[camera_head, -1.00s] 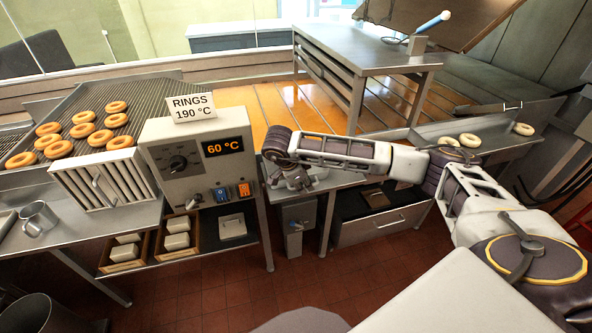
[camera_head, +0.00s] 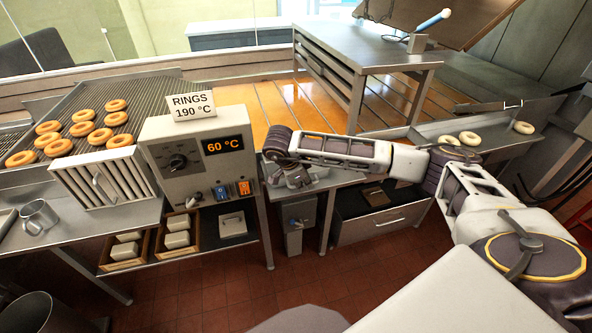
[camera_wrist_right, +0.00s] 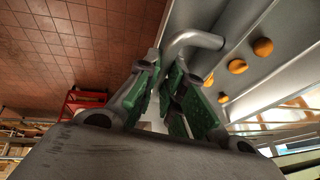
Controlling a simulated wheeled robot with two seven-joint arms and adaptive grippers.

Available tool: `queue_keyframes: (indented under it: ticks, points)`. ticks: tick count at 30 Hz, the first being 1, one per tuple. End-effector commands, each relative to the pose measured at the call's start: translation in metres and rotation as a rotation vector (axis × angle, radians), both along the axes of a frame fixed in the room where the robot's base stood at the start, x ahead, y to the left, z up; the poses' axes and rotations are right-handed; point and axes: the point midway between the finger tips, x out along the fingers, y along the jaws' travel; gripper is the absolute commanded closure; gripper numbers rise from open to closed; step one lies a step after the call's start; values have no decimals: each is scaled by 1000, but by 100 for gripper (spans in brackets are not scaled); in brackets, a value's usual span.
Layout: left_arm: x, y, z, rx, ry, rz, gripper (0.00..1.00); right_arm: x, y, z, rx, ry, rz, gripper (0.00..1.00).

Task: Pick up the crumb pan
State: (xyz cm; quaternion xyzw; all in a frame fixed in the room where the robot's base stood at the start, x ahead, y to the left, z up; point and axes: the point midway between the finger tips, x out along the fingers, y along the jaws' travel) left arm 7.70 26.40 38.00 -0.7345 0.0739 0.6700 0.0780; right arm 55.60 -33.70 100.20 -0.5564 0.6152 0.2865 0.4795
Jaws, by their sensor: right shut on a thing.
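My right gripper (camera_head: 290,180) is at the near edge of the fryer bench, just right of the control box. In the right wrist view its green-padded fingers (camera_wrist_right: 170,95) are shut on a bent grey metal handle (camera_wrist_right: 195,40). I take this to be the handle of the crumb pan. A grey metal tray surface (camera_head: 322,183), probably the pan, shows beside the gripper in the head view. My fingers and forearm hide much of it. My left gripper is not in view.
The control box (camera_head: 200,160) stands close left of my right gripper. A grey box (camera_head: 297,228) hangs below it, and a drawer unit (camera_head: 380,226) stands to the right. A rack of browned rings (camera_head: 100,137) is at the left. The red floor in front is clear.

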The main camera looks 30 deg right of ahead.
Motion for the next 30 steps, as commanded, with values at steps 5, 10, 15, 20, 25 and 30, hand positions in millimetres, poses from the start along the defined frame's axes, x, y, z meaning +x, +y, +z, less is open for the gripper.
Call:
queue_keyframes:
  ticks: [5,10,15,20,25,30]
  points:
    - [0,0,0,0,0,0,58,1,0,1,0,-2,0,100]
    - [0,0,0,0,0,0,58,1,0,2,0,-2,0,100]
    - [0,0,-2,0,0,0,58,1,0,11,-1,-5,-1,100]
    - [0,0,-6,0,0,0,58,1,0,27,0,-5,0,100]
    - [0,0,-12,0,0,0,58,1,0,53,1,-6,0,100]
    - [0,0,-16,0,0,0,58,1,0,77,-1,-6,-1,100]
